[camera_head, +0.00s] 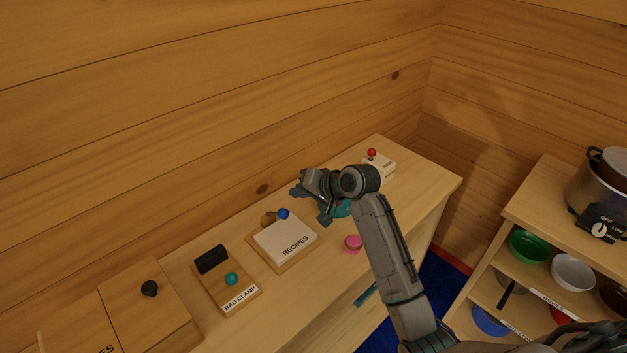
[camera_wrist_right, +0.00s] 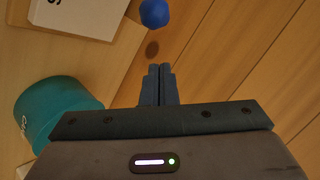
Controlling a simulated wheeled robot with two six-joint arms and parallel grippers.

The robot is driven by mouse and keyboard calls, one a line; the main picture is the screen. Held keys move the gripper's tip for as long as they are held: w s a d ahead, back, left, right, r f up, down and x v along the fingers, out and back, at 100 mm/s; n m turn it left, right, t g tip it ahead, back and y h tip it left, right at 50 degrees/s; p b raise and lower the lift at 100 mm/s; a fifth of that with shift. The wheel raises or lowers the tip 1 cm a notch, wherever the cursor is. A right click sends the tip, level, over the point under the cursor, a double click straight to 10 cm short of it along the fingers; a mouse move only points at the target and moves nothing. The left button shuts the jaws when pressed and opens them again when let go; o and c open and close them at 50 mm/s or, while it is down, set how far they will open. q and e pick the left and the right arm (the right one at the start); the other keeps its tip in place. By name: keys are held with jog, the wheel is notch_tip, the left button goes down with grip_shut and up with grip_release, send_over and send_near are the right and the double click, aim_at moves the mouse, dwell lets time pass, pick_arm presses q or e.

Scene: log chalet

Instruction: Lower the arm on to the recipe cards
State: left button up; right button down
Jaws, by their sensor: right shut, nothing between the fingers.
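The recipe cards (camera_head: 285,239) are a white stack on a wooden board marked RECIPES, on the counter. A short brown arm (camera_head: 268,218) with a blue ball knob (camera_head: 283,213) is at the back edge of the cards; its exact tilt is hard to tell. My right gripper (camera_head: 297,191) is shut and empty, behind and slightly right of the knob, apart from it. In the right wrist view the shut fingertips (camera_wrist_right: 160,68) point toward the blue knob (camera_wrist_right: 154,13), with a gap between. A corner of the cards (camera_wrist_right: 85,14) shows there. My left gripper is not in view.
A teal cup (camera_wrist_right: 58,108) stands close beside my right gripper. A pink round object (camera_head: 353,244) is right of the cards, and the bag clamp board (camera_head: 228,280) is left. A white box with a red knob (camera_head: 378,164) is at the far end. The log wall runs behind.

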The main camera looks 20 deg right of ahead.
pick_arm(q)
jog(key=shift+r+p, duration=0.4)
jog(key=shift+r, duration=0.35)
pick_arm(e)
jog(key=shift+s+a+f, duration=0.7)
jog(key=shift+s+a, duration=0.2)
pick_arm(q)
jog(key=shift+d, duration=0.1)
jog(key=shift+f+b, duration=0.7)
pick_arm(e)
jog(key=shift+s+d+f+t, duration=0.15)
jog(key=shift+s+f+t, duration=0.15)
jog(key=shift+f, duration=0.1)
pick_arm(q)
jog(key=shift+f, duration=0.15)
pick_arm(e)
jog(key=shift+f+y, duration=0.1)
jog(key=shift+y, duration=0.2)
